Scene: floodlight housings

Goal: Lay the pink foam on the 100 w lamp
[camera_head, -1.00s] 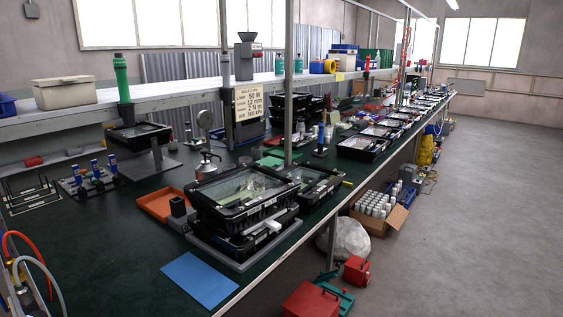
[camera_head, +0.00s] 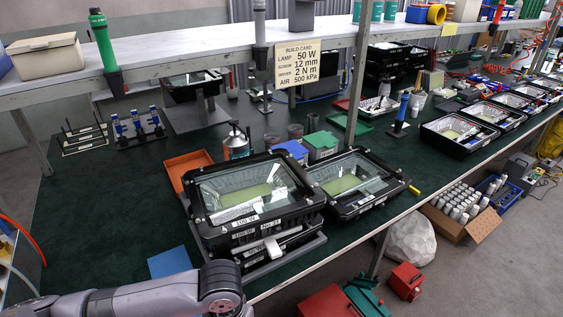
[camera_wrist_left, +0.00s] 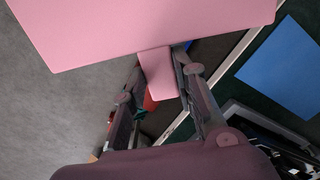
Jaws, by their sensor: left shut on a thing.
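The pink foam (camera_wrist_left: 150,28) is a flat sheet with a narrow tab (camera_wrist_left: 158,75), seen in the left wrist view. My left gripper (camera_wrist_left: 165,90) is shut on the foam at this tab, and the sheet extends beyond the fingers. Floor and the bench edge show below the foam. In the head view only a link of my left arm shows at the bottom left; the gripper and foam are outside that view. The 100 W lamp (camera_head: 252,222) is a black housing with a glass front facing up, its label on the near edge, stacked on another black housing. My right gripper is not in view.
A second glass-fronted housing (camera_head: 352,205) stands close at the right. A blue sheet (camera_head: 170,262) lies at the bench's front edge, left of the stack. An orange tray (camera_head: 180,163) lies behind. A shelf with a build card (camera_head: 301,63) crosses above the bench.

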